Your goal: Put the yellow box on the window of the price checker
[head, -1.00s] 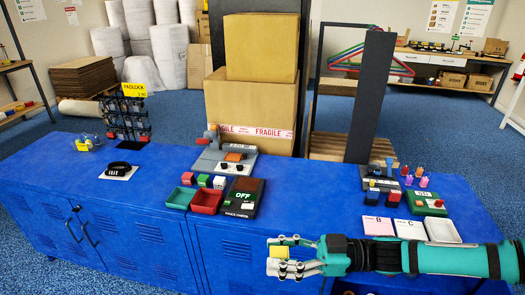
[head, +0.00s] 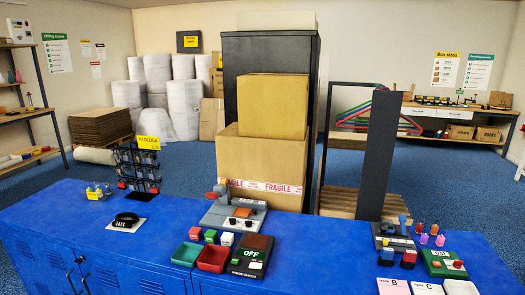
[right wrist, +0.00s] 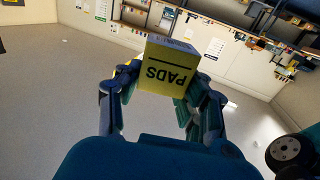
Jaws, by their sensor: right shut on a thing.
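The yellow box, marked PADS (right wrist: 168,72), is in the right wrist view. My right gripper (right wrist: 160,85) is shut on it, with a finger on each side. Neither the box nor this gripper shows in the head view. The price checker (head: 249,262) is a dark slab on the blue counter in the head view, with a green OFF display. A dark reddish-brown panel at its far end (head: 259,242) looks like its window, and nothing lies on it. My left gripper is in neither view.
Green (head: 187,254) and red (head: 213,259) trays stand left of the price checker, with small blocks behind. A grey device (head: 234,216) stands behind it. To the right are a green device (head: 444,262), cards (head: 393,286) and a white tray (head: 461,287). Blue counter between is clear.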

